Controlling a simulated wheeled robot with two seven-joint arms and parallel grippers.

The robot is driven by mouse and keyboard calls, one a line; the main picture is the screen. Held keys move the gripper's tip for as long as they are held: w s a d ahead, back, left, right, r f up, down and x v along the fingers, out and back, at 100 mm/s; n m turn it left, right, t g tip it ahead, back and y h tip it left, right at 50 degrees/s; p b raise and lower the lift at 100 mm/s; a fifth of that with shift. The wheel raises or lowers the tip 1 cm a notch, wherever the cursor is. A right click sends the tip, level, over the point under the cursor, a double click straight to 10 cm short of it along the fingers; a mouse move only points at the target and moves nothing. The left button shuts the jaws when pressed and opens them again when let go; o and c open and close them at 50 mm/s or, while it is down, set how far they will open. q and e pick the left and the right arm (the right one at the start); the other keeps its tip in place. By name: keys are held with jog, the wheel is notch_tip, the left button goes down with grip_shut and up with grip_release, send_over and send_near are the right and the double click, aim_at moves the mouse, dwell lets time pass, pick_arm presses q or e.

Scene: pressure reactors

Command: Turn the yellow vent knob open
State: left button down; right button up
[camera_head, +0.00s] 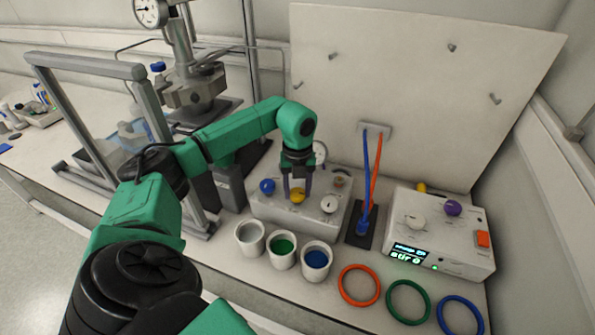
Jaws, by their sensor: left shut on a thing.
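The yellow vent knob (298,196) sits on top of a white control box (268,209) in the middle of the bench. My left gripper (298,190) points down over this box, with its fingers on either side of the yellow knob, shut on it. The gripper and wrist hide part of the box behind the knob. A blue knob (267,186) is left of the gripper and a white knob (328,204) is right of it. The knob's marking cannot be read. My right gripper is not in view.
Three cups (282,246) stand just in front of the box. Orange (358,299), green and blue rings lie front right. A second box with a display (440,240) stands right. Blue and orange hoses (372,175) rise between the boxes. A metal reactor (195,88) stands back left.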

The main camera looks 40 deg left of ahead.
aim_at(298, 192)
pick_arm(q)
jog(key=shift+w+a+r, duration=0.1)
jog(key=shift+r, duration=0.1)
jog(key=shift+c, duration=1.3)
grip_release()
jog(key=shift+f, duration=0.1)
notch_tip(298, 192, up, 15)
jog(key=shift+f, duration=0.15)
jog(key=shift+f, duration=0.1)
